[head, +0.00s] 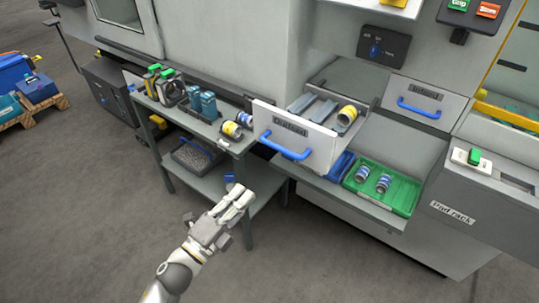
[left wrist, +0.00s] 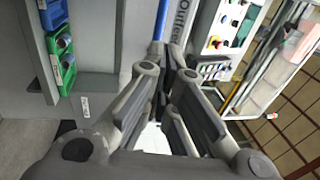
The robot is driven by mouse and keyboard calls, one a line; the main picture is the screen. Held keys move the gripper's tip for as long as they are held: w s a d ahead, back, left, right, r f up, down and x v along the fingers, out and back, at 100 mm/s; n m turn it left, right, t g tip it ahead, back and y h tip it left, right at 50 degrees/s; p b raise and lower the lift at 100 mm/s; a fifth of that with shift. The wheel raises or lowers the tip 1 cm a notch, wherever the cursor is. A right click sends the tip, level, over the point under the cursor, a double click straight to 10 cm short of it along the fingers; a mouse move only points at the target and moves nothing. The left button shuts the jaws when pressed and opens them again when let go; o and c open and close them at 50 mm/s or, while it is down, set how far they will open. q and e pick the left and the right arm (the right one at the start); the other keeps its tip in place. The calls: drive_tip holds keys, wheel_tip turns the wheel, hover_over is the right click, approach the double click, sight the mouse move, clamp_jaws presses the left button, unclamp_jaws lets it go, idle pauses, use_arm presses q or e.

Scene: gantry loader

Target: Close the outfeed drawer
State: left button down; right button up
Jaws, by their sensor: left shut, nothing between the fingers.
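The outfeed drawer (head: 318,143) stands pulled out of the machine in the head view, its labelled white front facing me. Its blue handle (head: 285,148) runs along the front. In the left wrist view the drawer front (left wrist: 184,22) and the blue handle (left wrist: 159,26) show beyond my fingertips (left wrist: 168,80). My right gripper is not in view.
Left of the drawer, a grey cart (head: 217,133) carries cylinders and green-topped items. Below the drawer, a shelf holds a green tray (head: 405,192) with cylinders. A second drawer (head: 430,92) with a blue handle is at right. The floor in front is clear.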

sight(280, 151)
use_arm(q)
drive_tip(key=p+x, duration=0.2)
drive_tip(key=x, duration=1)
drive_tip(key=shift+w+d, duration=0.1)
drive_tip(key=shift+w, duration=0.05)
drive_tip(key=shift+w+d, duration=0.35)
drive_tip(key=shift+w, duration=0.15)
